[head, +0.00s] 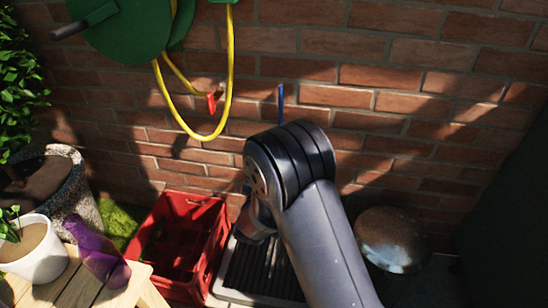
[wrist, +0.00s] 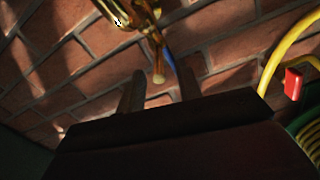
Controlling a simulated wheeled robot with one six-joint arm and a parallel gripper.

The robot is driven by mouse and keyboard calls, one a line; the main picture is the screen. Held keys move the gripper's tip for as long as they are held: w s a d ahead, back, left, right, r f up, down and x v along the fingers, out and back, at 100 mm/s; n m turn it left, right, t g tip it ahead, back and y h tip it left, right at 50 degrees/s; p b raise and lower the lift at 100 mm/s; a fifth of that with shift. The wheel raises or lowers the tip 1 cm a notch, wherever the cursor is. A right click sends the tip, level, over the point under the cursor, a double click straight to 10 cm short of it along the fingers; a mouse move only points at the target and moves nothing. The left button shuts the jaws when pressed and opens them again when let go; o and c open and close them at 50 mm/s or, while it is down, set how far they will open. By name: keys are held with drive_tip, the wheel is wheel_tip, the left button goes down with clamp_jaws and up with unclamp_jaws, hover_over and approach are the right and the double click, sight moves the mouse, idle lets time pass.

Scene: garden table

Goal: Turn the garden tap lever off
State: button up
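The blue tap lever (head: 281,103) stands upright against the brick wall in the head view, just above my arm. The rest of the tap is hidden there behind my arm. In the wrist view the brass tap (wrist: 154,42) shows at the top, with part of the blue lever (wrist: 169,64) beside it. My gripper (wrist: 160,88) points towards the tap, its two dark fingers apart with nothing seen held between them. The lever's visible part appears between the finger directions, but I cannot tell how far beyond the tips it is. My gripper's fingers are hidden in the head view.
A yellow hose (head: 229,75) with a red end (head: 211,101) hangs from a green reel (head: 120,30) left of the lever. Below are a red crate (head: 180,240), a dark grate (head: 262,272) and a round metal object (head: 392,240). A wooden table (head: 85,290) stands lower left.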

drive_tip(key=s, duration=0.3)
drive_tip(key=s+a+p, duration=0.1)
drive_tip(key=s, duration=0.1)
drive_tip(key=shift+s, duration=0.15)
drive_tip(key=shift+d, duration=0.1)
drive_tip(key=w+b, duration=0.1)
drive_tip(key=w, duration=0.2)
drive_tip(key=w+d+b, duration=0.1)
drive_tip(key=w, duration=0.2)
drive_tip(key=w+b, duration=0.1)
drive_tip(key=w, duration=0.3)
drive_tip(key=shift+w+d+f, duration=0.1)
drive_tip(key=shift+d+f, duration=0.05)
drive_tip(key=shift+d, duration=0.2)
drive_tip(key=shift+w+d, duration=0.1)
drive_tip(key=shift+w, duration=0.25)
drive_tip(key=shift+s, duration=0.1)
drive_tip(key=shift+y, duration=0.3)
